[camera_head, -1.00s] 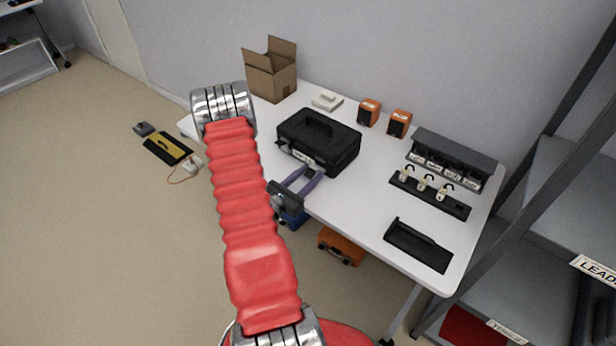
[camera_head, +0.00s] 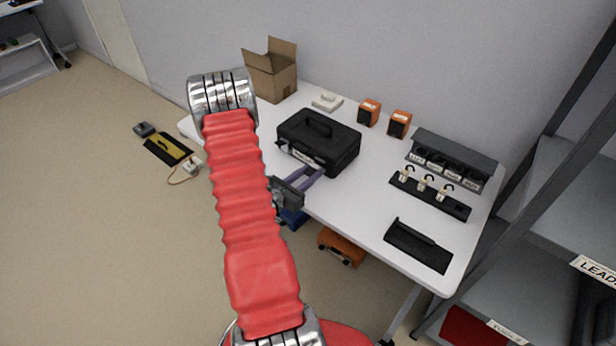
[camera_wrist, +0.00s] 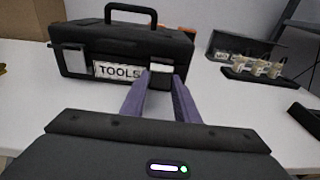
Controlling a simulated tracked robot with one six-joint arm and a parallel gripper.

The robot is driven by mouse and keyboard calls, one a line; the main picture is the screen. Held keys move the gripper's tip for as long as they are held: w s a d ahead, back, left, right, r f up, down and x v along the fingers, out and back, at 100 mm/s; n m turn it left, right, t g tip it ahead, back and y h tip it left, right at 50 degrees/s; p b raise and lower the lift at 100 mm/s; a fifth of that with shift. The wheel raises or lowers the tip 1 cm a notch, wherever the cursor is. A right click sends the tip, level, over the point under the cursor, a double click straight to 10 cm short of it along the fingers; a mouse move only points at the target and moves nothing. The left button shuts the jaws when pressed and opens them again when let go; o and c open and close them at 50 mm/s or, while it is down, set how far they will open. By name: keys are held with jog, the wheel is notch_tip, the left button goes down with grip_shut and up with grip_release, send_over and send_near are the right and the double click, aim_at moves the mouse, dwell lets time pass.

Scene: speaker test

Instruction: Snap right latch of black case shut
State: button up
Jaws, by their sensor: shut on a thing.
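The black case (camera_head: 340,150) stands closed on the white table, with its handle on top. In the wrist view the case (camera_wrist: 130,45) shows its front with a "TOOLS" label (camera_wrist: 118,71) and a grey left latch (camera_wrist: 69,61). My gripper (camera_wrist: 161,76) has its two purple fingers at the front right of the case, over the place of the right latch. In the head view my gripper (camera_head: 318,170) meets the case's lower front.
A cardboard box (camera_head: 272,75) and two orange-and-black speakers (camera_head: 384,117) stand behind the case. To the right are a rack of padlocks (camera_head: 430,195) and a black tray (camera_head: 418,246). The table (camera_head: 350,205) is clear in front of the case.

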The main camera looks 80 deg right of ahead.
jog(key=shift+s+d+r+t+y, duration=0.2)
jog(key=shift+r+t+y, duration=0.25)
jog(key=shift+y, duration=0.5)
jog(key=shift+s+d+r+t+y, duration=0.1)
jog(key=shift+d+r+t+y, duration=0.3)
jog(key=shift+y, duration=0.55)
jog(key=shift+a, duration=0.1)
jog(key=o, duration=1)
jog(key=shift+c, duration=0.2)
jog(key=shift+w+r, duration=0.1)
jog(key=v, duration=1.3)
jog(key=shift+a, duration=0.3)
jog(key=shift+r, duration=0.15)
